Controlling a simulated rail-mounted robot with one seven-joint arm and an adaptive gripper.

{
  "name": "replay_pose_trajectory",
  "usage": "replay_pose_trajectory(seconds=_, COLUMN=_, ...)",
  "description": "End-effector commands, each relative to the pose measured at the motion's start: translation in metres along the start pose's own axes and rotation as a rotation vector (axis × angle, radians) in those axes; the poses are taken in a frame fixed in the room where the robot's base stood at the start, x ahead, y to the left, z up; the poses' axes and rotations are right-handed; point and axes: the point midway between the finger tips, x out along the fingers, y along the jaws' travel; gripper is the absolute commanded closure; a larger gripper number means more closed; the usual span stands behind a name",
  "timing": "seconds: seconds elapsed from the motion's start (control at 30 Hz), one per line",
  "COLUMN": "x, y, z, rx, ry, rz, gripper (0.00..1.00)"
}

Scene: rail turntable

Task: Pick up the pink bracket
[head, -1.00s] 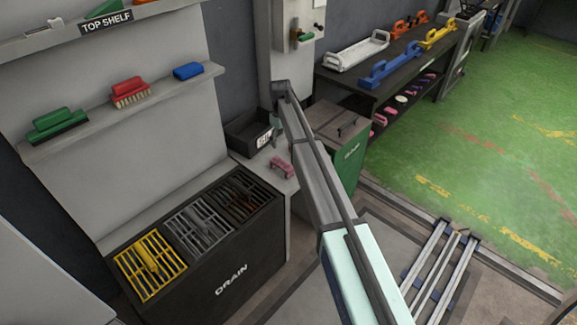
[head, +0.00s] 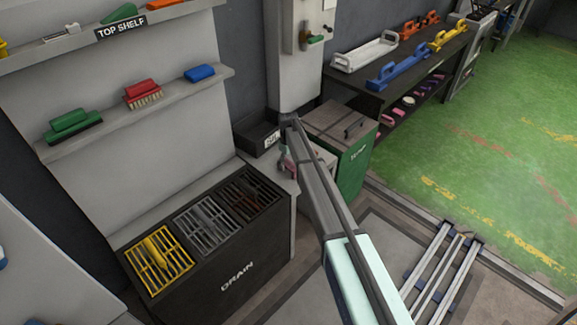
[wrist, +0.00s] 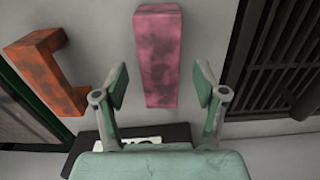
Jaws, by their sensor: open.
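The pink bracket lies on a light grey counter (wrist: 215,20). In the wrist view the pink bracket (wrist: 158,55) is a worn, dark-blotched bar at top centre, its near end reaching between the fingertips. My gripper (wrist: 160,88) is open, with one finger on each side of that end and a gap visible on both sides. Whether the fingers are down at its height I cannot tell. In the head view my gripper (head: 284,160) is small and mostly behind my arm. The bracket is largely hidden there too.
An orange bracket (wrist: 45,65) lies left of the pink one in the wrist view. A dark drain grating (wrist: 285,50) is at right. In the head view, a black bin (head: 250,138) stands behind the counter and a green box (head: 357,160) to the right.

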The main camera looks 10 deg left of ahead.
Motion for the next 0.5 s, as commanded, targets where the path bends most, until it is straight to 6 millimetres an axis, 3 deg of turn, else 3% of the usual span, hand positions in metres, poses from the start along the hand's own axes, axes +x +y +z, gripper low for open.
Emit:
replay_pose_trajectory(seconds=0.13, x=0.015, y=0.000, z=0.000, rx=0.000, ry=-0.001, rz=-0.001, gripper=0.29)
replay_pose_trajectory(seconds=0.37, x=0.017, y=0.000, z=0.000, rx=0.000, ry=0.000, rz=0.000, gripper=0.29)
replay_pose_trajectory(seconds=0.5, x=0.017, y=0.000, z=0.000, rx=0.000, ry=0.000, rz=0.000, gripper=0.79)
